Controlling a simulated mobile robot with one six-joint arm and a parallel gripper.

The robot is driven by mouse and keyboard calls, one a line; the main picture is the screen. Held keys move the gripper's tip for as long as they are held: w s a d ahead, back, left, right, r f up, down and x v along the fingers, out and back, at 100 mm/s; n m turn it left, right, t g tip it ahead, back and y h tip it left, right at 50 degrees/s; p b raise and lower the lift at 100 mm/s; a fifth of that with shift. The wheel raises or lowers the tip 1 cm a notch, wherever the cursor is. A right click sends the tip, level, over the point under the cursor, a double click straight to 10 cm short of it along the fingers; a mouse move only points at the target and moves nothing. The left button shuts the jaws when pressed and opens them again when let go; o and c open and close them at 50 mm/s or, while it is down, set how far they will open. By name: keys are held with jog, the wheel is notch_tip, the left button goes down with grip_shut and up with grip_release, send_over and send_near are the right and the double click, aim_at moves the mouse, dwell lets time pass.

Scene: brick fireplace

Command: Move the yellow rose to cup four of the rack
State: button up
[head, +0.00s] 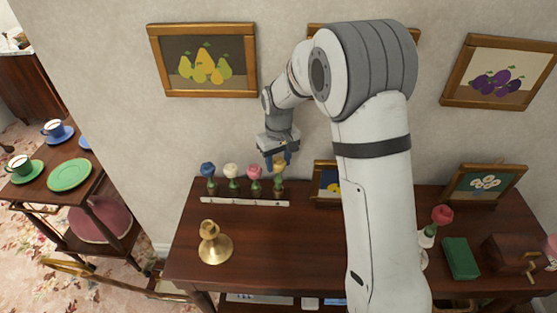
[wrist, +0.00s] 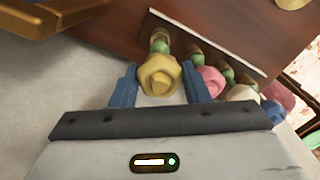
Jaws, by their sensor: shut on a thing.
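My gripper (head: 279,160) is shut on the yellow rose (head: 280,168), at the right end of the rack. In the wrist view the yellow bloom (wrist: 160,75) sits between my two blue fingers. Its green stem leads to a brown cup (wrist: 160,36) at the rack's end; whether its foot is fully seated I cannot tell. The rack (head: 236,202) has a white front strip. From the left its other cups hold a blue rose (head: 208,169), a white rose (head: 231,171) and a pink rose (head: 255,172), all upright.
The rack stands on a dark wooden table (head: 290,245) against the wall. A brass candlestick (head: 213,245) is in front of it. A small picture frame (head: 320,183) leans just right of the rack. A red rose (head: 442,215) and green book (head: 460,258) are farther right.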

jog(key=shift+f+b, duration=1.2)
jog(key=shift+f, duration=0.55)
jog(key=o, duration=0.9)
jog(key=shift+r, duration=0.1)
notch_tip(320, 180, up, 8)
jog(key=shift+f+b, duration=0.1)
jog(key=shift+b, duration=0.25)
